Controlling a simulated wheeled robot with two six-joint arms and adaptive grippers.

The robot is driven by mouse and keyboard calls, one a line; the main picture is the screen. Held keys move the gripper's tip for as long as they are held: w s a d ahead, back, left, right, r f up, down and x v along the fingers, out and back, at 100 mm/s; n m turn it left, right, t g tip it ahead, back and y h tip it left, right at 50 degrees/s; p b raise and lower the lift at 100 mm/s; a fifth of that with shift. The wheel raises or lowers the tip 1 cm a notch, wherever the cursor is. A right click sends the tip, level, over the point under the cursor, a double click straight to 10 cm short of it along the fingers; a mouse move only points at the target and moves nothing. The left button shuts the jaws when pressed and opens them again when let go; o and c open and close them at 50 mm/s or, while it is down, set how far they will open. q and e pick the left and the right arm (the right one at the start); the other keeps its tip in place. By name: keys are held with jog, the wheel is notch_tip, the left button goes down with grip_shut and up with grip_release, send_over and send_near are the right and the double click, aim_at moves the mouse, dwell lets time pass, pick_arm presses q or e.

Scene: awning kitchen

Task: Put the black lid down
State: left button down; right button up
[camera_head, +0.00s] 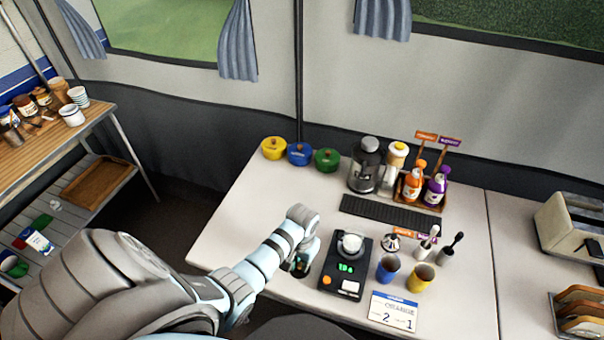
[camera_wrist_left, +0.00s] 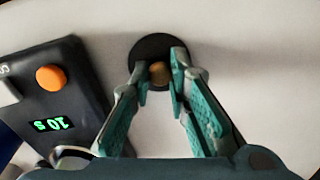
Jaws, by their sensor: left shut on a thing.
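The black lid (camera_wrist_left: 150,45) is a round dark disc with a tan knob (camera_wrist_left: 158,74), seen in the left wrist view. My left gripper (camera_wrist_left: 160,68) has its fingertips on either side of the knob and is shut on it. In the head view my left gripper (camera_head: 301,264) points down at the white table, just left of the black scale. My right gripper is not in view.
The black scale (camera_head: 353,246) with a white container (camera_head: 351,244) on it stands right beside the gripper. Blue (camera_head: 388,268) and yellow (camera_head: 420,278) cups and a price card (camera_head: 393,311) are further right. The table (camera_head: 250,220) is clear to the left.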

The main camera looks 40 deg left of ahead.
aim_at(301, 264)
pick_arm(q)
jog(key=shift+r, duration=0.15)
jog(key=c, duration=1.5)
grip_release()
jog(key=shift+c, duration=0.2)
notch_tip(301, 264, up, 12)
jog(key=p, duration=0.3)
jog(key=shift+d+p, duration=0.2)
jog(key=shift+p, duration=0.2)
